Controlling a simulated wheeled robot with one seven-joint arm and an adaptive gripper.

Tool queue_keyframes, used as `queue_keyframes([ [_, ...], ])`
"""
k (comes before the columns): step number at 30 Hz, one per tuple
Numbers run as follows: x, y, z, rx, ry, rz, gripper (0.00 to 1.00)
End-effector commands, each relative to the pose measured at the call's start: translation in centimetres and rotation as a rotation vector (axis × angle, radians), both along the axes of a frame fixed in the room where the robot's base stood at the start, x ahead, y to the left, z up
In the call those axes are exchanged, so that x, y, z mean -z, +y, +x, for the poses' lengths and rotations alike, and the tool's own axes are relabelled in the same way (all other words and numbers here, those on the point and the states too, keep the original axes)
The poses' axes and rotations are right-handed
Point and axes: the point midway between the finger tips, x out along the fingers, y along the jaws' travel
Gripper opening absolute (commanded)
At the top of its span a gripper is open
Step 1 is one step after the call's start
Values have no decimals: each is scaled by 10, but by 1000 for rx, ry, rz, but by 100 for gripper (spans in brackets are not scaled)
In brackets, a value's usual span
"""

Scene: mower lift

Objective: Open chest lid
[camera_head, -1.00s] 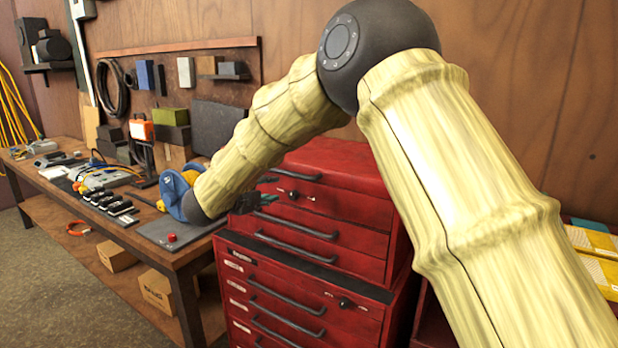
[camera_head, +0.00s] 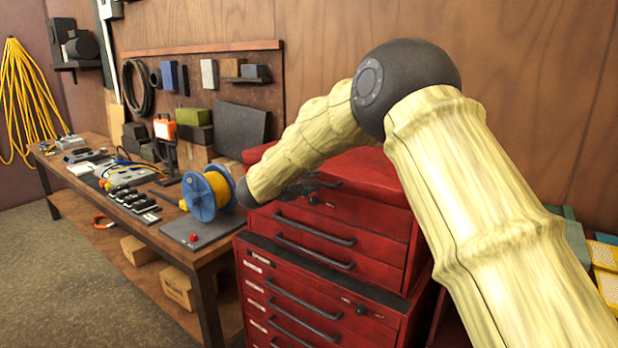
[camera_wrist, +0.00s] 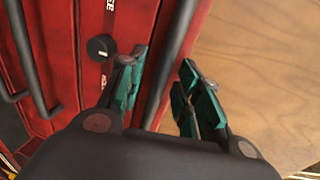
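The red tool chest (camera_head: 385,207) stands right of the workbench, with its lid (camera_head: 362,168) looking closed. Part of the lid is hidden behind my arm. My gripper (camera_head: 300,188) is small and partly hidden at the chest's upper front. In the wrist view, my gripper (camera_wrist: 163,62) has its teal fingers apart. A dark bar (camera_wrist: 172,68) along the chest's edge runs between the fingers; I cannot tell whether they touch it. A round black lock (camera_wrist: 101,47) sits on the red front left of the fingers.
Lower drawers (camera_head: 310,300) with grey handles are under the chest. The workbench (camera_head: 215,250) at left carries a blue cable reel (camera_head: 200,197) close to my arm. Yellow boxes (camera_head: 606,262) are at right. Open floor (camera_head: 75,270) lies at front left.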

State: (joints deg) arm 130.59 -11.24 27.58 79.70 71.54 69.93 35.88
Motion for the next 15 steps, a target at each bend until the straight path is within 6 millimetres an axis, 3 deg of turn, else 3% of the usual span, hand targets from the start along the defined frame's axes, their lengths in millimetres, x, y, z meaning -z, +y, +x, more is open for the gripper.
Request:
queue_keyframes([
  [12, 1, -4, 5, 0, -1, -1, 34],
  [15, 1, -4, 5, 0, -1, -1, 18],
])
